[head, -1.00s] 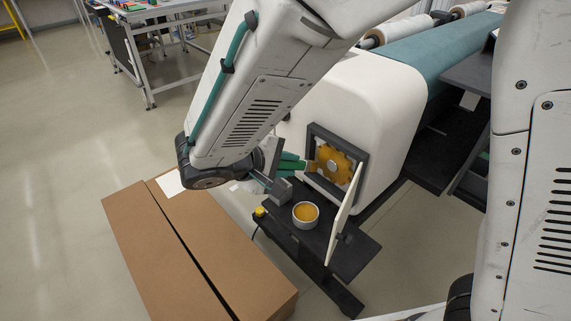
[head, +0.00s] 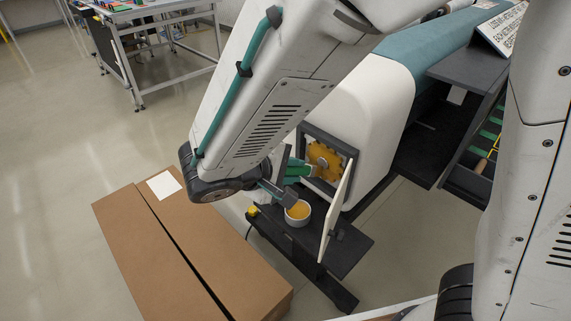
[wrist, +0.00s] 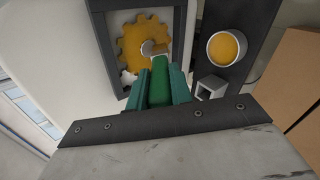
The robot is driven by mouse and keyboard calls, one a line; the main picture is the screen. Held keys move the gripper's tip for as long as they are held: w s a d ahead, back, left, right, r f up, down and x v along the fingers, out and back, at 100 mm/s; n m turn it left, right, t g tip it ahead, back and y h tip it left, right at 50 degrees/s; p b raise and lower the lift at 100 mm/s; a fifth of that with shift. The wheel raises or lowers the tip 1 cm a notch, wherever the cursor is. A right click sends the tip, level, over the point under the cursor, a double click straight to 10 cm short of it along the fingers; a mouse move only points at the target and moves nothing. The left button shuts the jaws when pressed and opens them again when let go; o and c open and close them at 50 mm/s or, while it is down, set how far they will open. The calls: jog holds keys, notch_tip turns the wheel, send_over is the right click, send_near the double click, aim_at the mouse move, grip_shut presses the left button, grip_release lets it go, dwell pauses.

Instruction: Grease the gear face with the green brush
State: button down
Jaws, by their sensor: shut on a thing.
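The yellow toothed gear (head: 320,156) stands upright in a dark square frame on the white machine; it also shows in the wrist view (wrist: 130,38). My gripper (head: 301,170) is at the frame's opening, its teal fingers in front of the gear. In the wrist view it is shut on the green brush (wrist: 159,82), which points at the gear. The brush tip is close to the gear's hub; I cannot tell whether it touches. A white bowl (head: 297,221) of yellow grease sits on the dark shelf below; it also shows in the wrist view (wrist: 210,52).
An open white door (head: 335,215) stands at the right of the gear opening. A grey block-like holder (wrist: 211,86) is beside the bowl. A long cardboard box (head: 185,255) lies at the left front. A rack with green items (head: 487,145) is at the right.

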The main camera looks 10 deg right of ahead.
jog(key=s+d, duration=0.2)
jog(key=s, duration=0.1)
jog(key=shift+s+d, duration=0.25)
jog(key=shift+d, duration=0.05)
jog(key=shift+w, duration=0.1)
jog(key=w+a, duration=0.4)
jog(key=w, duration=0.2)
jog(key=shift+w+a, duration=0.3)
jog(key=shift+w, duration=0.05)
dwell(0.5)
jog(key=s+a, duration=0.3)
jog(key=a, duration=0.2)
jog(key=shift+s, duration=0.25)
dwell(0.5)
jog(key=shift+s+a, duration=0.4)
jog(key=shift+a, duration=0.25)
jog(key=shift+s+a, duration=0.4)
jog(key=shift+a, duration=0.2)
